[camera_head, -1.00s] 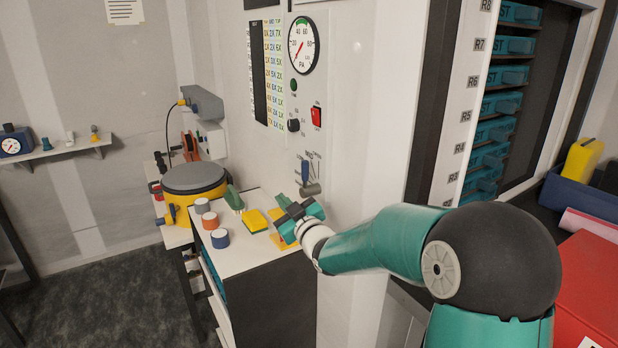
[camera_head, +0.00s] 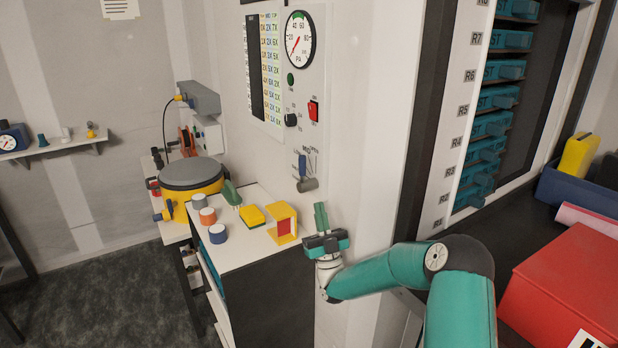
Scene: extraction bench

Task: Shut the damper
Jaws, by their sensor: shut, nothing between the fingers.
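What looks like the damper lever (camera_head: 302,167) is on the white wall panel, below the red switch. It has a blue upright part and a grey rounded part (camera_head: 308,185) at its lower end. Small markings beside it are too small to read fully. My gripper (camera_head: 321,214) is below and slightly right of the lever in the picture, in front of the wall beside the bench. Its green fingers point up and are shut, with nothing held. It appears apart from the lever.
The white bench top (camera_head: 240,238) holds a yellow block (camera_head: 251,216), a yellow-and-red holder (camera_head: 283,224) and several round-topped containers. A gauge (camera_head: 300,38) and red switch (camera_head: 314,110) are above the lever. A red box (camera_head: 565,285) lies at right.

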